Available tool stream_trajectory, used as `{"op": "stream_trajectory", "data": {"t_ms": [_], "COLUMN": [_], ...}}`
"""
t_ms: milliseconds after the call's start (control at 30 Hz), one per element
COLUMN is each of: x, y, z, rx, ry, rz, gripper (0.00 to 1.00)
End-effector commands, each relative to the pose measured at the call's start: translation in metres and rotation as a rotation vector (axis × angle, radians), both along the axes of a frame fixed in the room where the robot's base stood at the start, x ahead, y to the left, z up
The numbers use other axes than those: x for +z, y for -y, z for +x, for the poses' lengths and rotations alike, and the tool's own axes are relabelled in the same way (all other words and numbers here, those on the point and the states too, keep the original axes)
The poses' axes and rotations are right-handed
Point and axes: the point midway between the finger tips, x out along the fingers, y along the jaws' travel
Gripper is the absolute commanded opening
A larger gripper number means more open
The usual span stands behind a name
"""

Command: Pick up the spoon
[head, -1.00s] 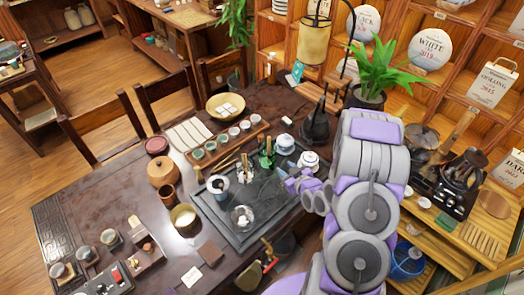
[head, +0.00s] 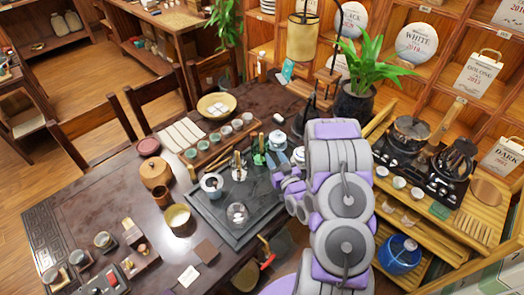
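I cannot make out a spoon for certain. Thin wooden-handled tools stand in a small holder (head: 239,168) on the dark tea tray (head: 226,226), and one of them may be the spoon. My gripper (head: 273,163) is over the right part of the tray, to the right of the tool holder. It is close to a green item (head: 259,153) and a white lidded cup (head: 277,141). The fingers are small and partly overlapped by my arm, so their opening is unclear. I see nothing clearly held.
A white cup (head: 212,185) and a glass piece (head: 237,213) stand on the tray. A wooden rack of several small cups (head: 226,132) lies behind it. A potted plant (head: 365,80) and a side stand with a stove (head: 426,160) are to the right. The table's left part has bare room.

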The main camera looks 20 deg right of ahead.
Motion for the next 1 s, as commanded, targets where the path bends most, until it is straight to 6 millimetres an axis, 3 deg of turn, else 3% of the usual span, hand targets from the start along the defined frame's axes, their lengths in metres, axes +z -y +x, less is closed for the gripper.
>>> {"op": "stream_trajectory", "data": {"t_ms": [267,500,833,1000], "x": [-0.003,-0.001,-0.002,-0.004], "y": [-0.001,0.003,0.004,0.004], "z": [0.024,0.059,0.078,0.099], "rx": [0.005,0.001,0.001,0.002], "ry": [0.003,0.003,0.0,0.002], "rz": [-0.004,0.002,0.002,-0.001], "gripper": [0.4,0.4,0.4,0.4]}}
